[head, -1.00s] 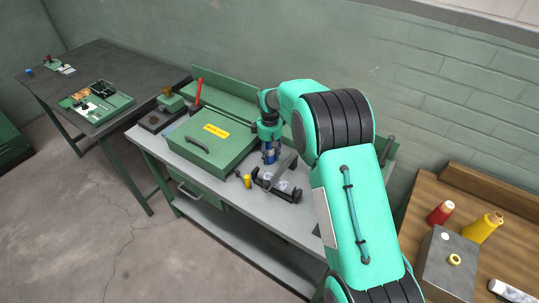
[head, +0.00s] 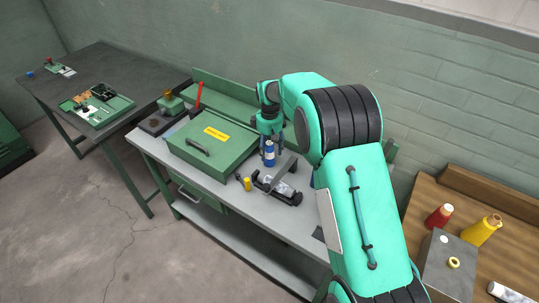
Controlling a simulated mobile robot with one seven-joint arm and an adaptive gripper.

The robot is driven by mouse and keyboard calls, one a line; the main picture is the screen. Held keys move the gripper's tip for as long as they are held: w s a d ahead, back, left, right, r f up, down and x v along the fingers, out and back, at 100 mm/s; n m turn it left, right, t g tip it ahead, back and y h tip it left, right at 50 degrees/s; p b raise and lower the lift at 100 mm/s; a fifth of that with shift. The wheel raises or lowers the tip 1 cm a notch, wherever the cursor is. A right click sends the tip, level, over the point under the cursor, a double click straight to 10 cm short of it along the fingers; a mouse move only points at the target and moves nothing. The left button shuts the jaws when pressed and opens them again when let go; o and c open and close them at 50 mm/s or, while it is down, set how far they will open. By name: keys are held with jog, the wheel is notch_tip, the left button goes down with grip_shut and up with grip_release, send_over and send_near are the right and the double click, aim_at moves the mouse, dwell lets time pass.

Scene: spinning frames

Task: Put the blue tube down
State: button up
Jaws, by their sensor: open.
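The blue tube (head: 269,155) stands upright on the grey workbench (head: 230,204), just right of the green case. It has a pale top and looks to rest on the bench. My gripper (head: 270,140) is open, directly above and around the tube's upper part. Its fingers are small in this view, and I cannot tell whether they touch the tube.
A green case (head: 212,145) with a yellow label stands left of the tube. A black holder (head: 279,190) and a small yellow piece (head: 247,184) are in front. A red and a yellow bottle (head: 482,230) stand on the wooden table at right.

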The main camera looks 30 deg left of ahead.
aim_at(269, 143)
notch_tip(269, 143, up, 7)
jog(key=shift+r+p, duration=0.15)
jog(key=shift+p, duration=0.3)
dwell(0.5)
dwell(0.3)
